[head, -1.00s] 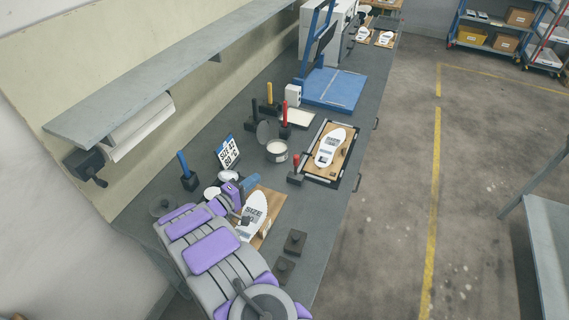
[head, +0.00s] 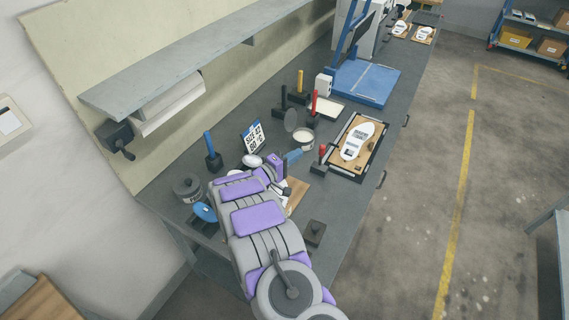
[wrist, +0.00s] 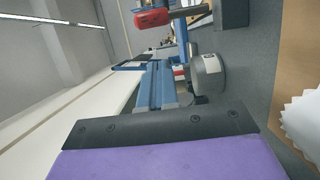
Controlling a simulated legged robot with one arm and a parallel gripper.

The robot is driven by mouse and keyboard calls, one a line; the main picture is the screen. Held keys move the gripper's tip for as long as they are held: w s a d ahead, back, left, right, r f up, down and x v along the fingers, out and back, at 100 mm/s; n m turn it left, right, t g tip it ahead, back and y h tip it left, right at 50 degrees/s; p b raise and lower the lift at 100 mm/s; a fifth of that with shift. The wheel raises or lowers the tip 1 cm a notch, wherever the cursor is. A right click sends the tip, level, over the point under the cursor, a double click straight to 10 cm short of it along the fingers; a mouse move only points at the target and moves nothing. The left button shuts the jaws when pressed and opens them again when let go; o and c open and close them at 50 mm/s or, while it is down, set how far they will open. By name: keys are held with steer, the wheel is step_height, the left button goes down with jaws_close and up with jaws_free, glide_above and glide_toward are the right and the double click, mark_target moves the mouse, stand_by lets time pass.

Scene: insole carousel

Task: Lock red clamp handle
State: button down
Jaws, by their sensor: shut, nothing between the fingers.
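The red clamp handle (head: 322,152) stands roughly upright on a dark block (head: 319,168) at the left edge of a black-framed board (head: 337,172) that bears a white insole shape (head: 356,142). My gripper (head: 293,156) has blue fingers that are shut and empty. It is above the bench, left of the clamp and apart from it. In the wrist view my blue fingers (wrist: 156,85) point forward, and a red part (wrist: 152,17), seemingly the handle, lies beyond them at the top. Contact there cannot be told.
An open tin (head: 303,139) stands just beyond my gripper. A red-handled tool (head: 314,104) stands behind it. A size sign (head: 254,136) and a blue-handled tool (head: 211,147) are to the left. A blue press base (head: 366,83) is farther back. A wall shelf (head: 190,65) overhangs the bench.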

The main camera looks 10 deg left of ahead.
steer(key=d, duration=0.1)
steer(key=w+d, duration=0.1)
steer(key=d, duration=0.1)
steer(key=d+b, duration=0.1)
steer(key=d, duration=0.1)
steer(key=shift+w, duration=0.25)
